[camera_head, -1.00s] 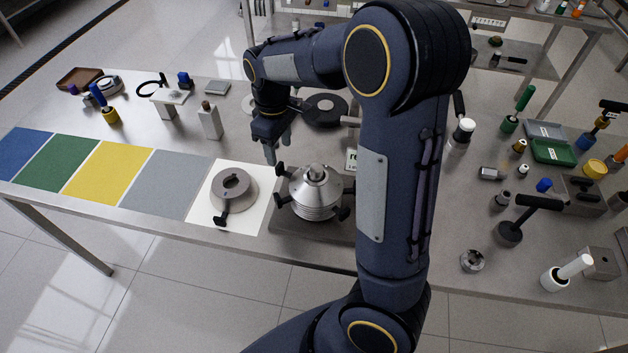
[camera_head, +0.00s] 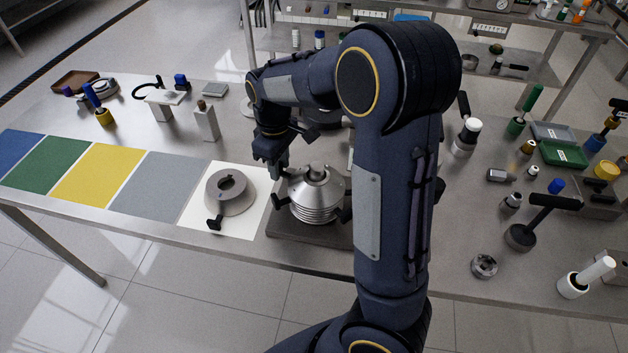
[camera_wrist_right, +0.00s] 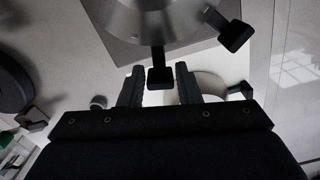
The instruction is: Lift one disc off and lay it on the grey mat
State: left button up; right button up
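The stack of silver discs (camera_head: 314,200) stands on a dark base plate (camera_head: 290,228), with a conical top and black handles sticking out. It shows at the top of the right wrist view (camera_wrist_right: 160,18). My right gripper (camera_head: 274,168) is at the stack's left rear side. In the right wrist view its two fingers (camera_wrist_right: 158,86) are apart, with a black handle (camera_wrist_right: 160,76) between them and gaps on both sides. The grey mat (camera_head: 158,185) lies bare on the table, left of the white mat. My left gripper is not in view.
A grey ring-shaped part (camera_head: 230,192) with a black handle sits on the white mat (camera_head: 245,222). Yellow, green and blue mats lie bare further left. A pale upright block (camera_head: 206,122) stands behind the grey mat. Tools crowd the table's right side.

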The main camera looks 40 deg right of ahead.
grip_shut()
jog(key=shift+r, duration=0.1)
jog(key=shift+r+p, duration=3.7)
jog(key=shift+r, duration=0.5)
jog(key=shift+f, duration=0.1)
